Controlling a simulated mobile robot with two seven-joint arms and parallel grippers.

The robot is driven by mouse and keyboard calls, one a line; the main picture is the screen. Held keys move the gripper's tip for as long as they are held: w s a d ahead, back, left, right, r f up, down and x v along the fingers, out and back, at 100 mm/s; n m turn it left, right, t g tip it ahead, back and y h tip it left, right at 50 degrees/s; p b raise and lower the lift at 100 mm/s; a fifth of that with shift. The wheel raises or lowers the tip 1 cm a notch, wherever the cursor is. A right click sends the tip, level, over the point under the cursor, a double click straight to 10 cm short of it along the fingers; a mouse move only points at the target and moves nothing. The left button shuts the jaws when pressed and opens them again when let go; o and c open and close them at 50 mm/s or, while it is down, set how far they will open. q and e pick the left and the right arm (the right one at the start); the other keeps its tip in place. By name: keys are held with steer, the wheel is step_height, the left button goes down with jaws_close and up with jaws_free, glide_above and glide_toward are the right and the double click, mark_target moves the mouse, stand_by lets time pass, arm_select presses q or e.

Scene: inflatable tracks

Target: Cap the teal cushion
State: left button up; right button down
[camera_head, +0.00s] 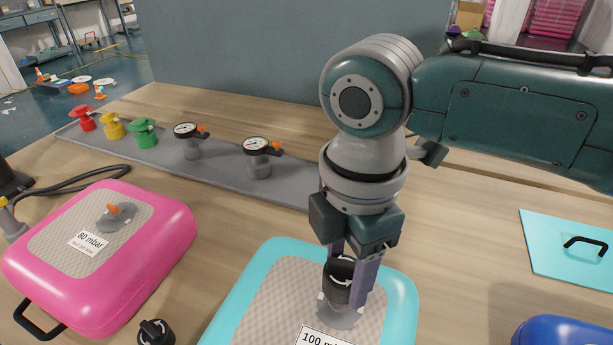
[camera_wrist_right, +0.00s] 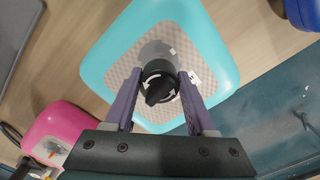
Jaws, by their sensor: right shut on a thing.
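The teal cushion (camera_head: 265,295) lies on the table at the front centre, with a beige textured top and a label reading "100 m…", partly cut off. It also shows in the right wrist view (camera_wrist_right: 215,45). My right gripper (camera_head: 350,290) is above its valve area, pointing down. It is shut on a black cap (camera_head: 341,272) with white arrow marks, which also shows between the fingers in the right wrist view (camera_wrist_right: 159,84). The cap is at the grey valve patch (camera_head: 340,316); whether it is seated I cannot tell. My left gripper is not in view.
A pink cushion (camera_head: 180,222) labelled 80 mbar lies at left, a second black cap (camera_head: 155,332) beside it. A grey strip (camera_head: 220,171) behind holds coloured valves and two gauges (camera_head: 257,146). A teal lid (camera_head: 545,262) and blue cushion (camera_head: 560,332) are at right.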

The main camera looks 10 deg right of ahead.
stand_by(0.4)
steer(key=shift+d+r+m+p, duration=0.1)
steer(key=shift+m+p, duration=0.35)
steer(key=shift+m, duration=0.05)
steer(key=shift+p, duration=0.45)
stand_by(0.7)
steer(key=shift+f+b, duration=1.65)
steer(key=shift+f, duration=0.55)
steer(key=n, duration=0.5)
steer(key=shift+w, duration=0.1)
